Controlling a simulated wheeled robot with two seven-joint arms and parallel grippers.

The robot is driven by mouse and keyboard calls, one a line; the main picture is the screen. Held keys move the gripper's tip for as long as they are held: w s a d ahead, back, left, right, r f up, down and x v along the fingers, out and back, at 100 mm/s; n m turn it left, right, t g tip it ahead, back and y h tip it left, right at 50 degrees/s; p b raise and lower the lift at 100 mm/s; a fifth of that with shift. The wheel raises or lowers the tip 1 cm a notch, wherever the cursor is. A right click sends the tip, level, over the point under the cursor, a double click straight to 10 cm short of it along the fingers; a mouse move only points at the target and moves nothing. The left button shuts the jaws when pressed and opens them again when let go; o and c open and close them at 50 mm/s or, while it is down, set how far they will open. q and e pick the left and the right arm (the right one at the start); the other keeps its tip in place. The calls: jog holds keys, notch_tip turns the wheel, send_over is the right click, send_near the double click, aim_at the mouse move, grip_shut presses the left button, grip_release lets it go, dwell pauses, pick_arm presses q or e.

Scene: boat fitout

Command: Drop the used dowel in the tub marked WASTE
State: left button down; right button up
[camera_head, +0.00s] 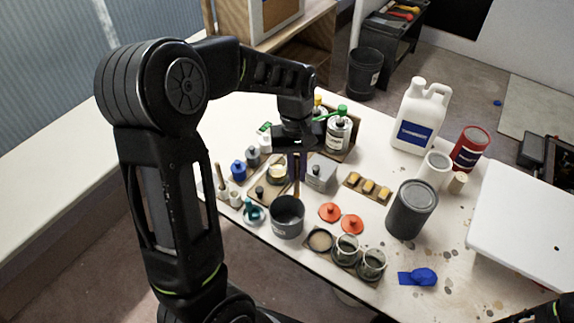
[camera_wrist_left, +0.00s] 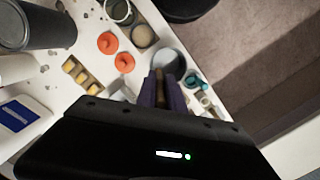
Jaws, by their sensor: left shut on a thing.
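My left gripper (camera_head: 297,172) points down over the table, its purple fingers shut on a thin brown dowel (camera_head: 297,188). In the left wrist view the dowel (camera_wrist_left: 160,82) shows between the fingers (camera_wrist_left: 161,88). A dark grey round tub (camera_head: 287,222) stands just below, near the table's front edge. The dowel's lower end is over or at the tub's mouth; I cannot tell how far in it is. The tub also shows in the left wrist view (camera_wrist_left: 168,60), partly hidden by the fingers. Its marking is too small to read. My right gripper is not in view.
Orange lids (camera_head: 329,212), glass jars (camera_head: 372,264) and a grey box (camera_head: 319,172) stand close to the tub. Small bottles (camera_head: 238,170) stand left. A dark grey canister (camera_head: 411,209) and white jug (camera_head: 418,115) stand right. A black bin (camera_head: 364,72) is on the floor.

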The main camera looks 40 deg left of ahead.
pick_arm(q)
jog(key=shift+s+a+r+n, duration=0.1)
jog(key=shift+s+a+n, duration=0.6)
jog(key=shift+s, duration=0.25)
notch_tip(320, 180, down, 8)
jog(key=b, duration=0.6)
jog(key=c, duration=1.4)
grip_release()
jog(key=shift+o, duration=0.2)
